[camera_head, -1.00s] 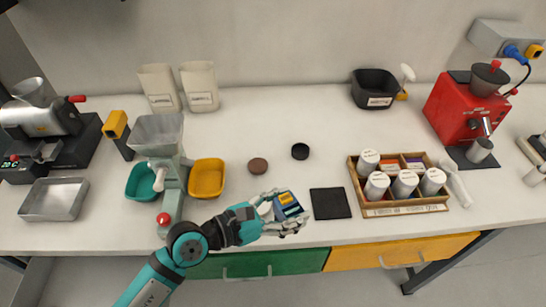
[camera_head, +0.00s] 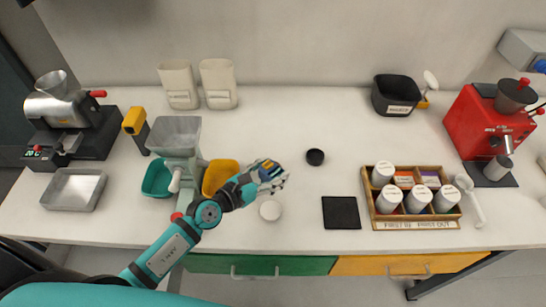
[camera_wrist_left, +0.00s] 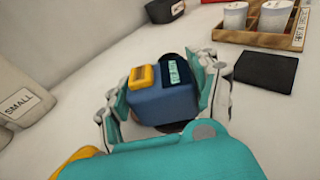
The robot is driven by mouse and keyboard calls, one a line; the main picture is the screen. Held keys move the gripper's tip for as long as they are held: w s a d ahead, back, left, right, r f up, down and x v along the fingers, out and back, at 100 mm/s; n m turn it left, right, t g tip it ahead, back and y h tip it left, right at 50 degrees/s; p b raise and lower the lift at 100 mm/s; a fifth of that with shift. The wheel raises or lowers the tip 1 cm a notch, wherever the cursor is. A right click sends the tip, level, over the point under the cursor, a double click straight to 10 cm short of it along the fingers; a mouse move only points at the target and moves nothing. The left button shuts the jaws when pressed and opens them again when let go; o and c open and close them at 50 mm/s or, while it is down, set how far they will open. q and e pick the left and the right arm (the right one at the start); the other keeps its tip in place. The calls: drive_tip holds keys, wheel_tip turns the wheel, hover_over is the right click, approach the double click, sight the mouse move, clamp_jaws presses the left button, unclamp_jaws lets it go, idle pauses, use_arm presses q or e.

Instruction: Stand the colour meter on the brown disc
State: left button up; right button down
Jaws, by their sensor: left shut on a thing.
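The colour meter is a small blue block with a yellow part and a lit display. In the head view it (camera_head: 268,168) is in my left gripper (camera_head: 274,178), left of the middle of the counter. In the left wrist view the fingers of the left gripper (camera_wrist_left: 166,108) are shut on both sides of the meter (camera_wrist_left: 166,103), which looks upright. The brown disc is hidden by the gripper and meter in the head view. A dark rounded edge (camera_wrist_left: 172,128) shows below the meter in the wrist view; I cannot tell whether they touch. My right gripper is not in view.
A small black round piece (camera_head: 315,157) lies to the right of the meter, and a white round piece (camera_head: 270,210) lies in front. A yellow bowl (camera_head: 220,177) is close on the left. A black mat (camera_head: 341,212) and a jar rack (camera_head: 417,224) are farther right.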

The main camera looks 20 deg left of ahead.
use_arm(q)
drive_tip(key=w, duration=0.2)
drive_tip(key=w+a+b, duration=0.1)
drive_tip(key=w, duration=0.2)
drive_tip(key=w+a, duration=0.1)
drive_tip(key=w, duration=0.2)
drive_tip(key=shift+a+f+b, duration=0.15)
drive_tip(key=shift+f+b, duration=0.2)
drive_tip(key=shift+f, duration=0.05)
drive_tip(key=shift+f+b, duration=1.2)
drive_tip(key=shift+f, duration=0.5)
drive_tip(key=shift+f, duration=0.1)
drive_tip(key=shift+f, duration=0.15)
drive_tip(key=o, duration=1.6)
drive_tip(key=shift+c, duration=0.2)
drive_tip(key=shift+s+a+r, duration=0.1)
drive_tip(key=shift+s+r, duration=0.1)
drive_tip(key=shift+r, duration=0.05)
drive_tip(key=b+v, duration=0.1)
drive_tip(key=v, duration=0.9)
drive_tip(key=shift+s+a, duration=0.2)
drive_tip(key=shift+s, duration=0.1)
drive_tip(key=shift+s+a+r, duration=0.2)
drive_tip(key=shift+s, duration=0.2)
